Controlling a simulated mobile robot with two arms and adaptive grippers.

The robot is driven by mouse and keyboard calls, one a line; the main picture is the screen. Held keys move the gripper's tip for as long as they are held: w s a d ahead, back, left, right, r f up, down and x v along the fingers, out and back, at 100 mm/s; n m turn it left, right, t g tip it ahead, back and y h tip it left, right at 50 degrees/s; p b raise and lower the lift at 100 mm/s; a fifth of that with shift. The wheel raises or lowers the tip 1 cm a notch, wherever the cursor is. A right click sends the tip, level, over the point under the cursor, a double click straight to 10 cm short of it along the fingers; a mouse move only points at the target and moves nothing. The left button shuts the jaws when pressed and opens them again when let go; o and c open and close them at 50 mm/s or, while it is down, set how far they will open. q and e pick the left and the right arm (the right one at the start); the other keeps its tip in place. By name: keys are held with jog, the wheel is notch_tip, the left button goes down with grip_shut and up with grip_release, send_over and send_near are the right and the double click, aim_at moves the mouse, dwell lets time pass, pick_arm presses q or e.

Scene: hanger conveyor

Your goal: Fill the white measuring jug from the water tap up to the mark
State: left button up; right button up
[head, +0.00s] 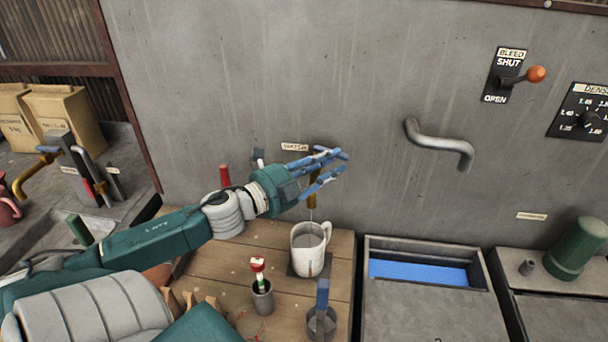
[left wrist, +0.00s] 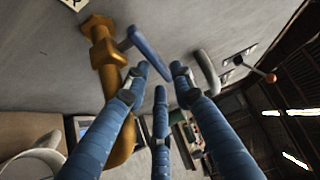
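The white measuring jug (head: 302,262) stands upright on a dark pad on the wooden bench, below the brass tap (head: 312,196). A thin pale line runs from the spout down to the jug, perhaps water. The jug has an orange-brown mark on its front; its level inside is not clear. In the left wrist view the tap (left wrist: 108,70) has a blue lever (left wrist: 150,52), and part of a white vessel (left wrist: 35,163), likely the jug, shows low left. My left gripper (head: 335,165) is open, its spread fingers close to the lever; contact is unclear. My right gripper is not seen.
A small cup (head: 263,298) with a red-and-white topped item and another cup (head: 321,325) with a blue item stand in front of the jug. Right of the bench is a tank (head: 425,300) with blue liquid. A bent pipe (head: 440,146) and an orange-knobbed lever (head: 536,74) are on the wall.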

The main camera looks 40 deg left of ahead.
pick_arm(q)
jog(key=s+a, duration=0.1)
jog(key=s, duration=0.8)
jog(key=shift+a, duration=0.35)
jog(key=shift+c, duration=0.3)
dwell(1.0)
